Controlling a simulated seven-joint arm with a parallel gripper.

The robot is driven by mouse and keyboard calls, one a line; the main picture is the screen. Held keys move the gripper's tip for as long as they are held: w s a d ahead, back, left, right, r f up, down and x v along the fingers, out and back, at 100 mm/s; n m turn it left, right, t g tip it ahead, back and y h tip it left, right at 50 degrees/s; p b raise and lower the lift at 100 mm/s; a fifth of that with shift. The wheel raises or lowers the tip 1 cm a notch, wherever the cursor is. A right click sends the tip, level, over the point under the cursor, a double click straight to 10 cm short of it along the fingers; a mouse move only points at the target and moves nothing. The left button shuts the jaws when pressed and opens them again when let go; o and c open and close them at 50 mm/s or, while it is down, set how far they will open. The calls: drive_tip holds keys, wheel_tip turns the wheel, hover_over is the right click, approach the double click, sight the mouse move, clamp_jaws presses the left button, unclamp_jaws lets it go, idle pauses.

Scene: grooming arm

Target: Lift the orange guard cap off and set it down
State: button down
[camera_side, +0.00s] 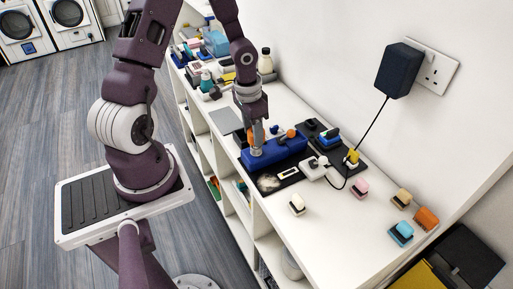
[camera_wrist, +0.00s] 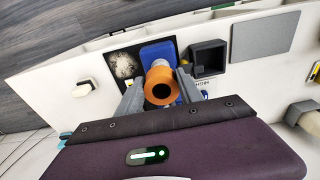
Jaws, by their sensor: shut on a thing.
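The orange guard cap (camera_side: 258,134) is between the fingers of my gripper (camera_side: 257,141) in the side view, above a pale grey cylindrical part (camera_side: 256,152) at the near end of a blue holder (camera_side: 280,152). In the wrist view the cap (camera_wrist: 155,78) shows as an orange ring with a dark hole, and my gripper (camera_wrist: 160,88) has a finger on each side of it. The gripper is shut on the cap. The blue holder (camera_wrist: 157,51) lies behind it. Whether the cap still touches the part below is hard to tell.
Several small brushes, including a pink one (camera_side: 360,188), stand on the white counter (camera_side: 335,225). A dark square tray (camera_wrist: 208,58) sits right of the holder.

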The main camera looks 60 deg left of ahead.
drive_tip(key=shift+r, duration=0.2)
drive_tip(key=w+a+f+n, duration=0.2)
drive_tip(key=a+n, duration=0.2)
drive_tip(key=a, duration=0.5)
drive_tip(key=n, duration=0.5)
hover_over(230, 126)
drive_tip(key=f, duration=0.1)
drive_tip(key=shift+y, duration=0.4)
drive_tip(key=shift+s+f, duration=0.15)
drive_tip(key=shift+f, duration=3.15)
drive_tip(key=c, duration=0.7)
unclamp_jaws()
